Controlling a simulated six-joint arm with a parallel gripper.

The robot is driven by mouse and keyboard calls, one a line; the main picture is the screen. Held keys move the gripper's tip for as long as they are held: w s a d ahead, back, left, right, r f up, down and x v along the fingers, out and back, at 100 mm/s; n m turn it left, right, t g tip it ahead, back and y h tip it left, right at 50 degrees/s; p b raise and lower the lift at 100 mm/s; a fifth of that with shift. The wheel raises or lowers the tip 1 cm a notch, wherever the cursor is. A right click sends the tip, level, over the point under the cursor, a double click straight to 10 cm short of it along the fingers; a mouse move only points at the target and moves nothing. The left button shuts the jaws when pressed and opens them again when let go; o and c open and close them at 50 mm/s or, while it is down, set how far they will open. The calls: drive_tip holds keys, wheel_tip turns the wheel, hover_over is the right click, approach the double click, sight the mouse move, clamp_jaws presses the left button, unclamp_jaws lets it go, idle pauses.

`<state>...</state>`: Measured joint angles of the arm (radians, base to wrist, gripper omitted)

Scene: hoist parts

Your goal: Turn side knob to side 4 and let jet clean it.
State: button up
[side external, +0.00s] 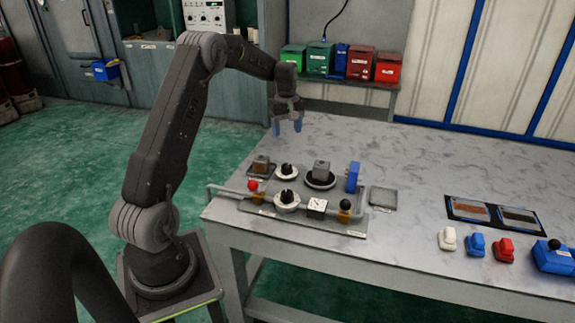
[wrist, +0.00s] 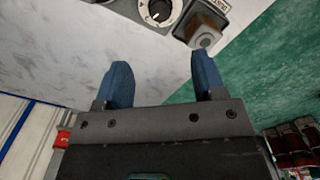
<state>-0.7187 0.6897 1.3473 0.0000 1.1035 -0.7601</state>
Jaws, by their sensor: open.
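My gripper (side external: 287,127) is open and empty, pointing down above the back of the bench fixture. Its blue fingers also show in the wrist view (wrist: 160,62). A rear dial with a black knob (side external: 287,170) stands below it; this dial (wrist: 158,12) is cut off at the wrist view's top edge. A similar front dial (side external: 287,200) stands nearer the bench edge. I cannot tell which is the side knob, or read their settings. A grey block (side external: 321,168) sits on a black round turntable (side external: 320,183). A blue upright part (side external: 353,177), possibly the jet, stands right of it.
A brownish block (side external: 261,163) sits on a pad at the left; a block also shows in the wrist view (wrist: 205,36). A pipe with a red-ball lever (side external: 252,185), a gauge (side external: 317,207) and a black-ball lever (side external: 345,204) runs along the front. An empty pad (side external: 383,198) lies right.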

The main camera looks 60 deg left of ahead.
sight(287, 166)
wheel_tip(287, 166, down, 14)
drive_tip(key=shift+r, duration=0.15)
idle(0.3)
drive_tip(key=shift+c, duration=0.2)
drive_tip(key=c, duration=0.9)
